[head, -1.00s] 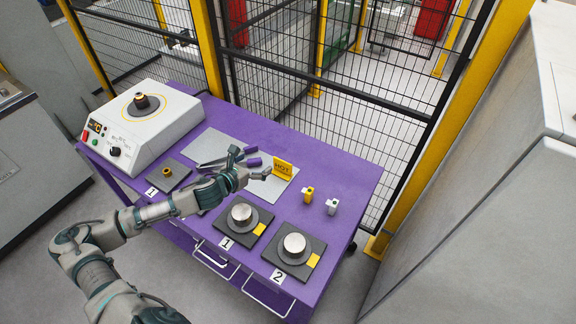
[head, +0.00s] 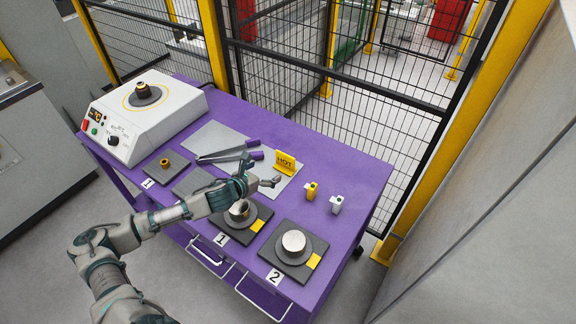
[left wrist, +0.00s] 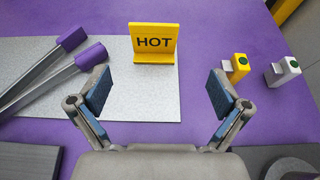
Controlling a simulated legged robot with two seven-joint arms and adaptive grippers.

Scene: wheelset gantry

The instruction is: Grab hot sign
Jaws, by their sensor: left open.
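The yellow HOT sign (head: 286,163) stands upright on the right part of a grey plate (head: 216,136) on the purple table. In the left wrist view the sign (left wrist: 153,42) faces me, ahead of the fingers and a little left of the middle of the gap. My left gripper (head: 262,172) is open and empty, on the near side of the sign and apart from it. Its two blue-padded fingers (left wrist: 163,92) are spread wide in the left wrist view. My right gripper is not in view.
Purple-handled tongs (head: 228,153) lie on the plate left of the sign. A yellow block (head: 311,192) and a white block (head: 337,205) stand to its right. Dark pads with metal discs (head: 293,243) lie nearer me. A white heater unit (head: 145,120) is far left. A mesh fence stands behind.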

